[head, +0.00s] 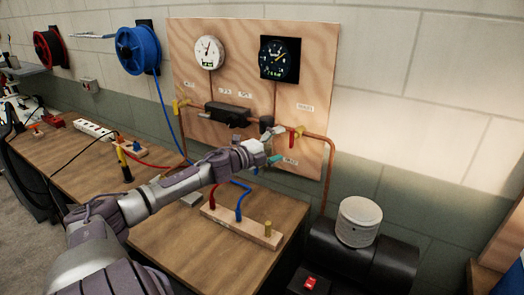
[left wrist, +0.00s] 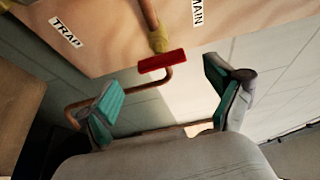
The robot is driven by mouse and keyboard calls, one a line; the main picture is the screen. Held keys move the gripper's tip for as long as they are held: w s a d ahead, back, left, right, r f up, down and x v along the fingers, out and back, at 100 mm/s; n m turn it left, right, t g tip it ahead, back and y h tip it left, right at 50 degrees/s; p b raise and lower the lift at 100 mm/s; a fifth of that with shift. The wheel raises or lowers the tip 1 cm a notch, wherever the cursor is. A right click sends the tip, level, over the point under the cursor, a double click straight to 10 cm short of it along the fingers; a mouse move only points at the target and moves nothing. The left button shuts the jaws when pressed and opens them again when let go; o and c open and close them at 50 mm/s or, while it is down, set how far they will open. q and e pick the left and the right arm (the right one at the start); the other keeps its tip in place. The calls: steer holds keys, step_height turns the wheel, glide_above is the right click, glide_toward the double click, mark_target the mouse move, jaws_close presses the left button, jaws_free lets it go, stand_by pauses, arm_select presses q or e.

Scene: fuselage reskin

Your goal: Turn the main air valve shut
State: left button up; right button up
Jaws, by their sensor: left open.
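The main air valve has a brass body (head: 299,131) and a red lever (head: 291,139), on the copper pipe below the MAIN label (head: 305,107). In the head view the lever hangs down, and it looks crosswise to the pipe. My left gripper (head: 275,146) is open just left of the lever. In the left wrist view the red lever (left wrist: 161,62) lies ahead of and between the two teal-padded fingers (left wrist: 165,97), with the brass body (left wrist: 158,40) behind it. The fingers appear clear of the lever. My right gripper is not in view.
A wooden block with hoses (head: 240,227) stands on the bench (head: 165,240) below my arm. A black compressor tank (head: 375,258) stands lower right.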

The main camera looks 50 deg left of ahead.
arm_select(q)
steer(key=s, duration=0.6)
steer(key=shift+s+a, duration=0.25)
steer(key=shift+s, duration=0.1)
stand_by(0.3)
